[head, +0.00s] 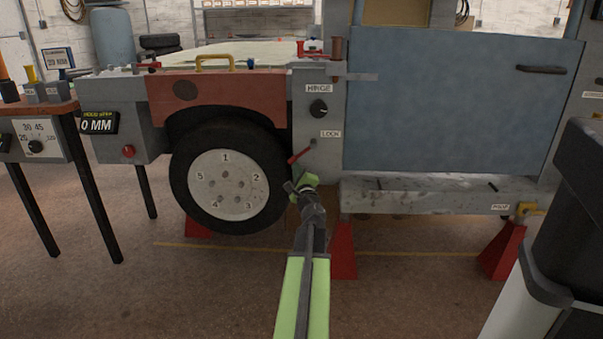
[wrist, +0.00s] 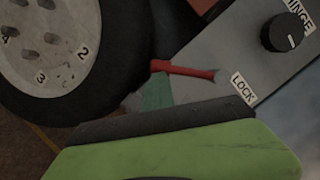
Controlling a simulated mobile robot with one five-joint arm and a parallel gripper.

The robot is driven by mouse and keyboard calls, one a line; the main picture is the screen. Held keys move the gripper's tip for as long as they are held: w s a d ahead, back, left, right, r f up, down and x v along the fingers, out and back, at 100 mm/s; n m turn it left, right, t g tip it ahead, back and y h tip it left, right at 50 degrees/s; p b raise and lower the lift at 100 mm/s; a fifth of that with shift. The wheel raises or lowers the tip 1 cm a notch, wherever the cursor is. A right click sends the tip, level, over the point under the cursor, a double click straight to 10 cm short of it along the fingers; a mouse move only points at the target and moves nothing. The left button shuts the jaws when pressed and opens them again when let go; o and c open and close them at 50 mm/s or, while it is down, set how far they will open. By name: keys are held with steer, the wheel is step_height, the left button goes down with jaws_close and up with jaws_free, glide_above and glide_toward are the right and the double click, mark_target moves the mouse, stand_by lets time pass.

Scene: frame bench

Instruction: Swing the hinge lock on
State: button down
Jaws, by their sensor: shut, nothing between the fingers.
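The hinge lock is a small red lever (head: 299,156) on the grey post beside the wheel, below the LOCK label (head: 330,134). From its pivot at the upper right it slants down to the left. My gripper (head: 301,184) is shut and empty, just below the lever, in front of the post's lower part. In the wrist view the red lever (wrist: 186,69) lies just beyond the dark and green edge of my gripper, and its pivot end is next to the LOCK label (wrist: 243,88). I see no grip on the lever; whether my gripper touches it I cannot tell.
The wheel (head: 226,184) stands close to the left of my gripper. A black HINGE knob (head: 319,109) sits above the lever. The blue door (head: 455,105) and a grey sill (head: 430,194) are to the right. Red stands (head: 343,250) stand below.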

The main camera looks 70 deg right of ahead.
steer(key=shift+w+a+r+p, duration=0.3)
steer(key=shift+w+r+p, duration=0.4)
steer(key=shift+r+p, duration=0.15)
steer(key=shift+w+a+r+p, duration=0.25)
steer(key=shift+w+r+p, duration=0.45)
steer(key=shift+r, duration=0.15)
steer(key=shift+a, duration=0.1)
